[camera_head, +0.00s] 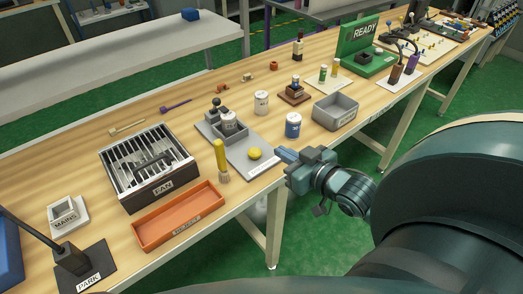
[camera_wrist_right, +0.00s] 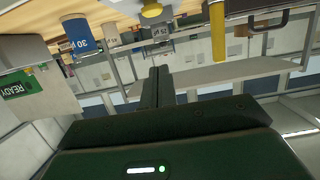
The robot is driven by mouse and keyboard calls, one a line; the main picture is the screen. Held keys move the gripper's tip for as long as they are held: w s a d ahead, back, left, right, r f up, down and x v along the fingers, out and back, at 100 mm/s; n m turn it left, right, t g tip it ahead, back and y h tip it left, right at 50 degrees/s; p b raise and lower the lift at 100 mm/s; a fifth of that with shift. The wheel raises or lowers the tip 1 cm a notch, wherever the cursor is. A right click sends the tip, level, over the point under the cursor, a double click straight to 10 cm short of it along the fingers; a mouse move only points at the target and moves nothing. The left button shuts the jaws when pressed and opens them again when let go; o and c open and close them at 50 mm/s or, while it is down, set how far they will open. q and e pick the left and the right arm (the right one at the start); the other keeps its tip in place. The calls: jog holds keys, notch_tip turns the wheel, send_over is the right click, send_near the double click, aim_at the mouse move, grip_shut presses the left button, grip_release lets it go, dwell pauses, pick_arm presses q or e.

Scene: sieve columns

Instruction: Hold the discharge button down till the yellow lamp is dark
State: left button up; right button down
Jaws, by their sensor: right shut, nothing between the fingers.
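A grey sieve-column base (camera_head: 236,147) stands on the wooden table, with a white jar (camera_head: 229,121) in its rear part. A yellow dome (camera_head: 254,154) sits at its front end; I cannot tell whether it is the discharge button or the lamp, or whether it is lit. The dome also shows at the top of the right wrist view (camera_wrist_right: 152,9). My right gripper (camera_head: 281,154) is just right of the dome, near the table's front edge, shut, empty and apart from it. Its closed fingers also show in the right wrist view (camera_wrist_right: 157,82). My left gripper is out of view.
A blue jar (camera_head: 293,126) stands just behind my right gripper. An orange tray (camera_head: 179,218), a fan box (camera_head: 149,167) and a grey bin (camera_head: 335,112) occupy nearby table space.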

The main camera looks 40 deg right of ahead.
send_over(254, 153)
jog(key=s, duration=0.2)
jog(key=shift+d+f, duration=0.25)
jog(key=shift+f, duration=0.4)
jog(key=shift+d+f, duration=0.2)
jog(key=shift+f, duration=0.4)
notch_tip(254, 153, down, 3)
jog(key=shift+s+r+b, duration=0.15)
jog(key=shift+r+b, duration=0.05)
jog(key=shift+b, duration=0.1)
jog(key=shift+f, duration=0.55)
